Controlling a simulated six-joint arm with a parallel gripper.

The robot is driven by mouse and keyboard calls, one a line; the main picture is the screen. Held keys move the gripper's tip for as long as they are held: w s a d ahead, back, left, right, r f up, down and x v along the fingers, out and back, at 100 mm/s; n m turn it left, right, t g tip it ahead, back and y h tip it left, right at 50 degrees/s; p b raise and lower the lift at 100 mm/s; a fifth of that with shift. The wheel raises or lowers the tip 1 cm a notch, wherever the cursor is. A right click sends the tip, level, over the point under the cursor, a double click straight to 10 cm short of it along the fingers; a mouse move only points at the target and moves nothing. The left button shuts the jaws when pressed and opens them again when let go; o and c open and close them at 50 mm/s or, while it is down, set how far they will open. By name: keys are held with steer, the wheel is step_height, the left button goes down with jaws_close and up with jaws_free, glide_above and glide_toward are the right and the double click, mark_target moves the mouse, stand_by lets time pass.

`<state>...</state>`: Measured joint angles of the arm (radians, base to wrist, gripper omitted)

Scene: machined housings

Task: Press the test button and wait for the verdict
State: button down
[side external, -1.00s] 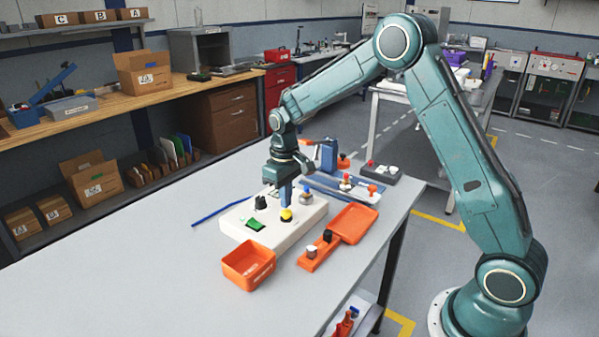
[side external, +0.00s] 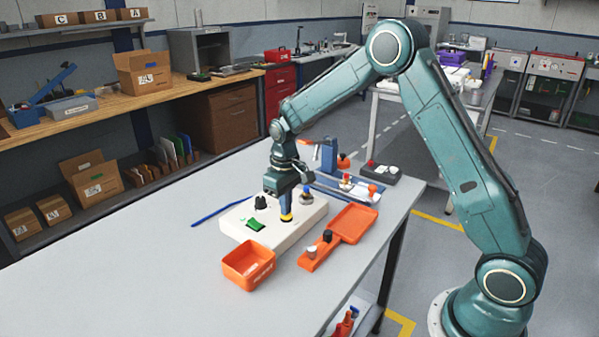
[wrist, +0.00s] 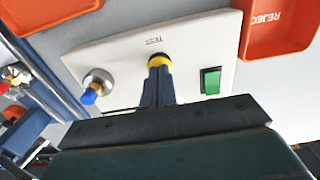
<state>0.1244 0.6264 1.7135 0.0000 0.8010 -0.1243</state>
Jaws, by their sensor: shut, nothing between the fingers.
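The white test box (side external: 245,232) sits on the grey table and carries the yellow test button (side external: 286,219). In the wrist view the button (wrist: 166,62) lies under the printed word TEST on the box (wrist: 125,48). My gripper (side external: 286,213) is shut and empty, pointing straight down with its blue fingertips on the button. In the wrist view the fingertips (wrist: 159,68) cover much of the button; I cannot tell how far it is pressed. A green rocker-like piece (side external: 256,225) is on the box, also visible in the wrist view (wrist: 210,80).
A black knob (side external: 260,202) and a metal fitting with a blue tip (wrist: 96,84) stand on the box close to my fingers. An orange REJECT bin (wrist: 280,25) and an orange tray (side external: 352,224) are nearby. The table's left front is clear.

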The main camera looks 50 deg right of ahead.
steer(key=shift+r, duration=2.6)
steer(key=shift+s+a+r, duration=0.1)
steer(key=shift+s+r, duration=0.15)
steer(key=shift+r, duration=0.3)
steer(key=s+a+r+t, duration=0.2)
steer(key=s+r, duration=0.6)
steer(key=s, duration=0.2)
steer(key=s+a+r+t, duration=0.2)
steer(key=s+a+r, duration=0.1)
steer(key=s+r, duration=0.55)
steer(key=s+f+t, duration=0.1)
steer(key=s+f, duration=0.1)
steer(key=s, duration=0.9)
steer(key=shift+a+f+t, duration=0.3)
steer(key=shift+a+f, duration=0.05)
steer(key=shift+a, duration=0.05)
